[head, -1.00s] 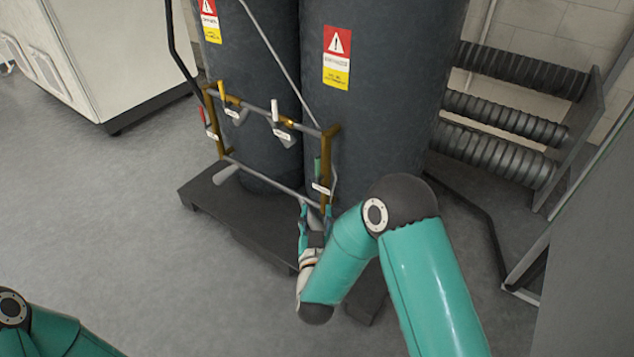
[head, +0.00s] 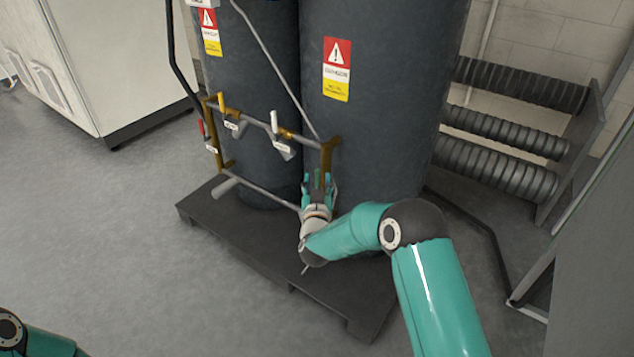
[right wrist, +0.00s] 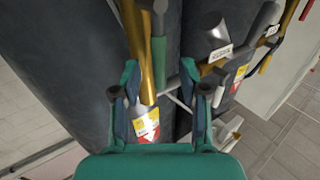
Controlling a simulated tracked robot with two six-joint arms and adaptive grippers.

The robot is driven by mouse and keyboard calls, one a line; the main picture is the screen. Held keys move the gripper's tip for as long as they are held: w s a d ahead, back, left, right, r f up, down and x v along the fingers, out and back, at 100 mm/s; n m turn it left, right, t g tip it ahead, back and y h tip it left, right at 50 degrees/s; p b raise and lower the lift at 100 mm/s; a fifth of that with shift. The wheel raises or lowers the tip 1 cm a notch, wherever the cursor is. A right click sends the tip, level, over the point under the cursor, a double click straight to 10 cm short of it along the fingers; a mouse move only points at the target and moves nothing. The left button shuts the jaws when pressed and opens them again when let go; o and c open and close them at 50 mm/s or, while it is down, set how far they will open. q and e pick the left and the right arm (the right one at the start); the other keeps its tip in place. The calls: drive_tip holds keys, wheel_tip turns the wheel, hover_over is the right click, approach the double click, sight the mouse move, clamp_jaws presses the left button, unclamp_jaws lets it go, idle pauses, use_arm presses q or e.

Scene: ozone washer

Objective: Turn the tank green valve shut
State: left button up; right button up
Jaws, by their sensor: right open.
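The tank's green valve handle shows in the right wrist view (right wrist: 159,62) as a narrow green lever beside a brass pipe (right wrist: 138,45). In the head view it is largely hidden by my right gripper (head: 318,182). In the right wrist view my right gripper (right wrist: 160,98) is open, with one finger on each side of the picture. The green lever and the brass pipe appear between and beyond the fingertips. I cannot tell whether a finger touches the lever. My left gripper is out of view; only part of its arm shows at the lower left.
Two dark tanks (head: 375,110) stand on a black base (head: 250,235). White (head: 275,122), yellow (head: 221,104) and red (head: 201,127) valve handles sit on the piping to the left. Ribbed hoses (head: 500,170) are on the right. Open floor lies to the left.

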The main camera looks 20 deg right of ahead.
drive_tip(key=shift+w+d, duration=0.15)
drive_tip(key=shift+w, duration=0.35)
clamp_jaws()
